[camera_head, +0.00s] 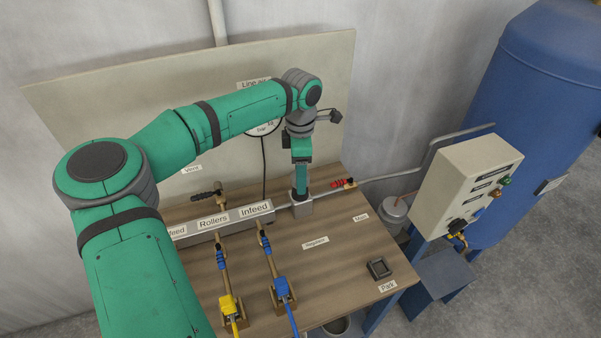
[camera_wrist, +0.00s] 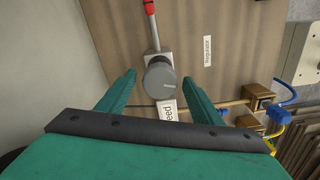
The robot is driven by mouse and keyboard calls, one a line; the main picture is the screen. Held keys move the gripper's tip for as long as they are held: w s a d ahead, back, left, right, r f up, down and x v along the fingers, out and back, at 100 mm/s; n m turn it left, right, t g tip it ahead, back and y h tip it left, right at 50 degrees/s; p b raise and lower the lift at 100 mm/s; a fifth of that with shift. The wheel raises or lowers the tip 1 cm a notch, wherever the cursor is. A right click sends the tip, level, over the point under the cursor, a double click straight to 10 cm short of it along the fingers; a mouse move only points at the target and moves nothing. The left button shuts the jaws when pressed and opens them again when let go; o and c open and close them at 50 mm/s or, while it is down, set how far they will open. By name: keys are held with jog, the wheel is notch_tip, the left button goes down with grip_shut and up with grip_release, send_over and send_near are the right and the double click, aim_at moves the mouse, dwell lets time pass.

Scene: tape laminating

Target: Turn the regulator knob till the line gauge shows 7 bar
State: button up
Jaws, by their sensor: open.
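The regulator knob (camera_wrist: 160,82) is a grey round cap on a pale block, seen from above in the wrist view. My gripper (camera_wrist: 159,77) is open, with one green finger on each side of the knob in that picture. I cannot tell whether the fingers are level with the knob or still above it. In the head view my gripper (camera_head: 301,190) points straight down over the regulator block (camera_head: 301,207) and hides the knob. The line gauge (camera_head: 264,129) on the back board is mostly covered by my arm, so its reading cannot be seen.
A manifold bar (camera_head: 232,218) with labels runs left of the regulator, with brass valves and blue and yellow hose fittings in front. A red-handled valve (camera_head: 343,183) sits on the pipe to the right. The table's right front has a dark square holder (camera_head: 379,268).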

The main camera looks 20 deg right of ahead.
notch_tip(320, 180, up, 11)
dwell(0.4)
jog(key=shift+f, duration=0.15)
